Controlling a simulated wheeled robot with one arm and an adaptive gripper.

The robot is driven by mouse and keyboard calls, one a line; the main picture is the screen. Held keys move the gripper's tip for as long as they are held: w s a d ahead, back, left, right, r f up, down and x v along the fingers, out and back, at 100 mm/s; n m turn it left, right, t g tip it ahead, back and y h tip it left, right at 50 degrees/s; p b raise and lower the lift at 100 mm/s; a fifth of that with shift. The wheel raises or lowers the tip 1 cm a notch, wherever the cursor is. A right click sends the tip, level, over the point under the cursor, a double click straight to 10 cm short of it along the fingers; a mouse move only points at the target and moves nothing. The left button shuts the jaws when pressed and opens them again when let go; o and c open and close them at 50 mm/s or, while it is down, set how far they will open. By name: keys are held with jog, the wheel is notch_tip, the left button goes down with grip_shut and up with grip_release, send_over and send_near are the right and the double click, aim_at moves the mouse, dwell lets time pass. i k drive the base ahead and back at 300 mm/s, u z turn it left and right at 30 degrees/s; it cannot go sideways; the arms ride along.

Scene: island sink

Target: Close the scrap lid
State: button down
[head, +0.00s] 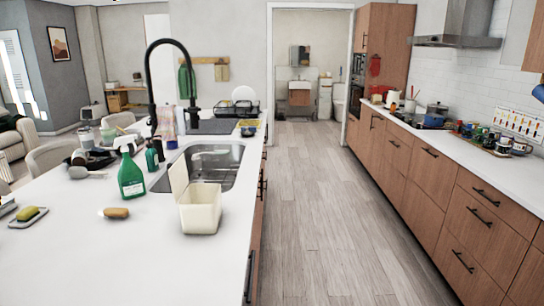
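A cream scrap bin (201,213) stands on the white island counter, near its right edge and in front of the sink. Its lid (178,176) stands up, open, along the bin's left back side. The bin's top is open, and its inside looks pale and empty from here. My gripper is not in view.
A green spray bottle (131,176) stands left of the bin, and a brown brush or sponge (116,213) lies front left. The sink (205,163) and black faucet (152,80) are behind. The floor aisle (315,200) right of the island is clear.

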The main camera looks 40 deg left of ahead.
aim_at(178, 175)
jog(key=i, duration=1.6)
jog(key=u, duration=4.1)
jog(key=i, duration=1)
jog(key=u, duration=0.05)
